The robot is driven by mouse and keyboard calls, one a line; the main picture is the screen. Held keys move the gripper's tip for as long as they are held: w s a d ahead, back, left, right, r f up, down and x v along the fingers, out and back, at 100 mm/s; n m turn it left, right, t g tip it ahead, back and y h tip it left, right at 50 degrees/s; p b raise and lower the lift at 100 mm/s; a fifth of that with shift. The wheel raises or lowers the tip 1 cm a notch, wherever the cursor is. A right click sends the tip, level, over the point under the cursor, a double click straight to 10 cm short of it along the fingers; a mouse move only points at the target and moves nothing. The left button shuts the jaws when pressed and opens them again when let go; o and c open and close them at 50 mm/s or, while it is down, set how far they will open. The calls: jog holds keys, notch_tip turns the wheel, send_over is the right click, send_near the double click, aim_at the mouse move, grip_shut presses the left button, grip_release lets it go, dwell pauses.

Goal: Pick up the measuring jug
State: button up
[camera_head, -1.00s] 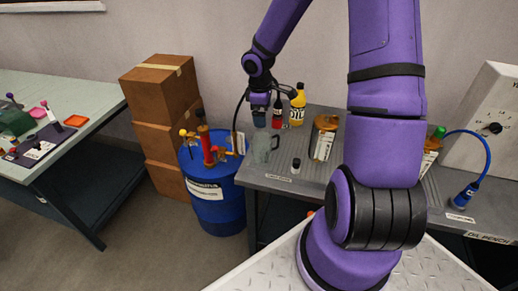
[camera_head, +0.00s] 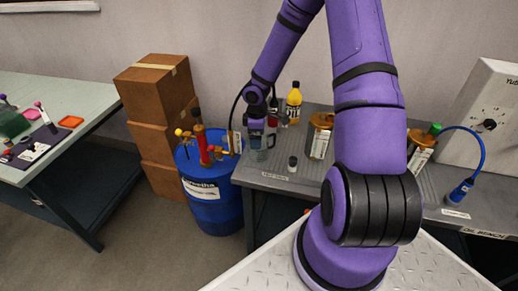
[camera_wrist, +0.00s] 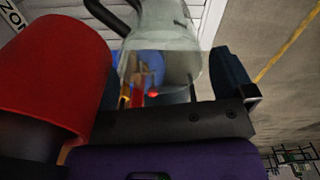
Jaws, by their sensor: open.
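The measuring jug (camera_head: 257,155) is clear and greyish, with a handle on its right side. It stands upright at the left end of the grey bench (camera_head: 262,177). My gripper (camera_head: 256,136) is over the jug's top in the head view and partly hides it. In the wrist view the jug (camera_wrist: 165,45) is see-through and lies in front of the dark palm bar, beside a dark blue finger at right. My gripper is open; contact with the jug cannot be told.
A dark bottle with a red label (camera_head: 273,118) stands close by; a large red thing (camera_wrist: 55,75) crowds the wrist view's left. A yellow bottle (camera_head: 294,107), a small black-capped bottle (camera_head: 292,165) and an orange-lidded container (camera_head: 319,140) stand right. A blue drum (camera_head: 215,209) adjoins the bench.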

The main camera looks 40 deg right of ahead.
notch_tip(320, 180, down, 5)
jog(key=shift+w+a+r, duration=0.1)
jog(key=shift+a, duration=0.05)
jog(key=shift+c, duration=0.5)
jog(key=c, duration=0.7)
jog(key=shift+c, duration=0.2)
jog(key=shift+r, duration=0.1)
